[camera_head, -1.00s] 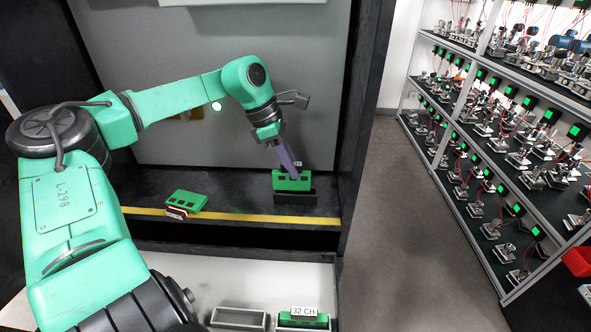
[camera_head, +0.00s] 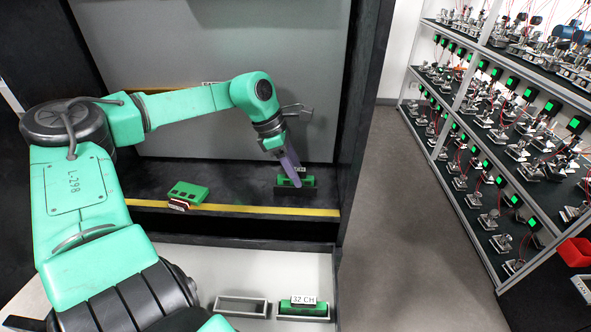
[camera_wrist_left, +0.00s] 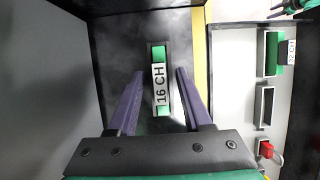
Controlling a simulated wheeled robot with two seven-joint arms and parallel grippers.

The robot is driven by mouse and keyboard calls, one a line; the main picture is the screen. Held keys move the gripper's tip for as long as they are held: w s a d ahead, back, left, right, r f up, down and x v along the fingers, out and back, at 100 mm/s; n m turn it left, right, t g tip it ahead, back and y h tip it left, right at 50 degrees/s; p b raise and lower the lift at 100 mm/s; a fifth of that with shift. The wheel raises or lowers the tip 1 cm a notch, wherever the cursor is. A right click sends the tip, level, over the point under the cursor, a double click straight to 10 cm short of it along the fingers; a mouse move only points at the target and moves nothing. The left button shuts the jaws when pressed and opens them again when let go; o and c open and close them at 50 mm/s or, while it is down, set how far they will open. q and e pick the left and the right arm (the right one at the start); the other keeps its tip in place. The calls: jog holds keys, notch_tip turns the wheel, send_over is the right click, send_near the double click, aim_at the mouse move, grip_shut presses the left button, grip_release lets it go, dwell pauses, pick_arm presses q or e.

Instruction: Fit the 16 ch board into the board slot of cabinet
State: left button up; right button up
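The 16 ch board (camera_wrist_left: 159,52) is green with a white "16 CH" label and sits inside the dark board slot (camera_wrist_left: 149,64) on the cabinet floor. In the head view the board (camera_head: 286,182) shows low in the slot (camera_head: 307,194), with only its upper part above the slot's front wall. My left gripper (camera_head: 294,182) is above it, pointing down. In the left wrist view its two purple fingers (camera_wrist_left: 160,73) stand on either side of the board, with a gap to it on both sides. My right gripper is not in view.
Another green board (camera_head: 187,191) with a red-edged end lies on the cabinet floor to the left, behind the yellow strip (camera_head: 235,209). Below, in front, are an empty holder (camera_head: 241,307) and one holding the 32 CH board (camera_head: 317,309). Shelves (camera_head: 490,110) stand at the right.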

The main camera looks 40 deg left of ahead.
pick_arm(q)
jog(key=shift+r+p, duration=0.35)
jog(key=shift+p, duration=0.05)
jog(key=b+v, duration=0.1)
jog(key=v, duration=1)
jog(key=shift+r+b, duration=0.35)
jog(key=shift+s+a, duration=0.1)
